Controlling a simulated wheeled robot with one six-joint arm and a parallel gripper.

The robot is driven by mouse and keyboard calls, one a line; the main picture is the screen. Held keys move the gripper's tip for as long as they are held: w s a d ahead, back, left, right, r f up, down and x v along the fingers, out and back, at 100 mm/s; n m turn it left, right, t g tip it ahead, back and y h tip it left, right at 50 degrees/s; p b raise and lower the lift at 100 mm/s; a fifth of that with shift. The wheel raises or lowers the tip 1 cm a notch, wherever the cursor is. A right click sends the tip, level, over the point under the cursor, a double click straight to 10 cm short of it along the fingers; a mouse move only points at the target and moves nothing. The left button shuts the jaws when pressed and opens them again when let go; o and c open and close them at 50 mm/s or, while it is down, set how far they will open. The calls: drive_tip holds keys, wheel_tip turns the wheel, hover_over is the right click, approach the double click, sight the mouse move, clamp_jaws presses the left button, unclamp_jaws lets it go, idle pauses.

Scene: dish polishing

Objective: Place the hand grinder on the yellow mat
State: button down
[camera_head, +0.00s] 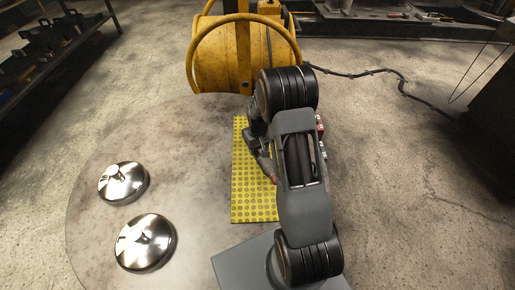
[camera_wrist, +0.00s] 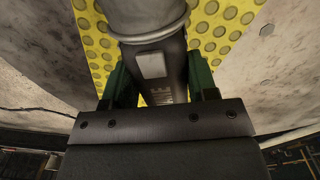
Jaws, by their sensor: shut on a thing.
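The yellow mat (camera_head: 241,204), patterned with round dots, lies flat on the round table. The hand grinder (camera_wrist: 153,68) is a dark grey body with a lighter collar and a pale switch; in the head view a grey and reddish part of it (camera_head: 264,162) shows over the mat. My gripper (camera_wrist: 158,82) has its two green fingers shut on the grinder's body, one on each side. The mat shows behind the grinder in the wrist view. I cannot tell whether the grinder touches the mat. My arm hides the mat's right side and much of the gripper in the head view.
Two shiny metal lids (camera_head: 124,182) (camera_head: 146,242) lie on the left of the round table (camera_head: 95,222). A yellow drum-like machine (camera_head: 222,62) stands at the table's far edge. A black cable (camera_head: 365,73) runs over the floor.

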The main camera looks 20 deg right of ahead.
sight(258, 151)
drive_tip(key=shift+w+d+f+b, duration=0.1)
drive_tip(key=shift+f+b, duration=0.1)
drive_tip(key=shift+f, duration=0.55)
drive_tip(key=shift+w+f+b, duration=0.1)
drive_tip(key=shift+f+b, duration=0.05)
drive_tip(key=shift+f, duration=0.6)
drive_tip(key=shift+f, duration=0.2)
drive_tip(key=shift+c, duration=2)
unclamp_jaws()
drive_tip(key=shift+s, duration=0.15)
wheel_tip(258, 151, up, 12)
drive_tip(key=p, duration=0.3)
drive_tip(key=shift+f, duration=0.1)
drive_tip(key=s+a+r+t, duration=0.1)
drive_tip(key=s+a+r, duration=0.25)
drive_tip(key=r, duration=0.25)
drive_tip(key=s+a+r, duration=0.3)
drive_tip(key=s+r, duration=0.2)
drive_tip(key=r, duration=0.1)
drive_tip(key=s+a+r+t, duration=0.1)
drive_tip(key=s+r, duration=0.1)
drive_tip(key=s, duration=0.3)
drive_tip(key=s+a+r+t, duration=0.1)
drive_tip(key=s+a+r, duration=0.1)
drive_tip(key=s, duration=0.4)
drive_tip(key=shift+a, duration=0.3)
